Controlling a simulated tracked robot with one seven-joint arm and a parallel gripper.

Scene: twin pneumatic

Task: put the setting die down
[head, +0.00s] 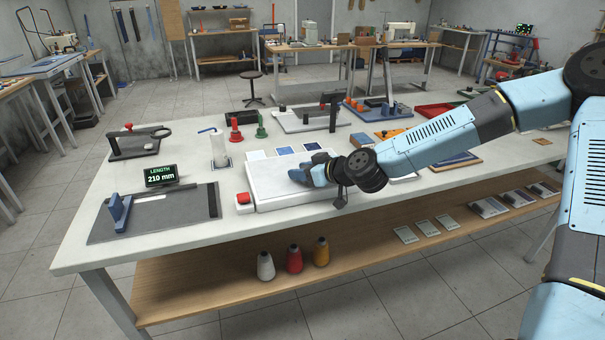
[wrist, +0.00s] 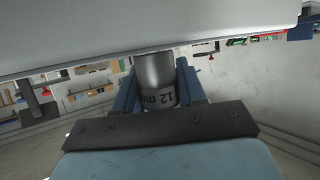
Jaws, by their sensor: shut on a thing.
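My gripper (head: 303,175) reaches in from the right, just over the white slab (head: 268,190) on the bench. In the wrist view, its blue fingers (wrist: 160,76) are shut on the setting die (wrist: 157,76). The die is a grey metal cylinder marked "12 m...", with the rest of the marking cut off. One end of the die reaches the edge of a large pale surface that fills the top of the wrist view. I cannot tell whether they touch. In the head view the die is hidden by my gripper.

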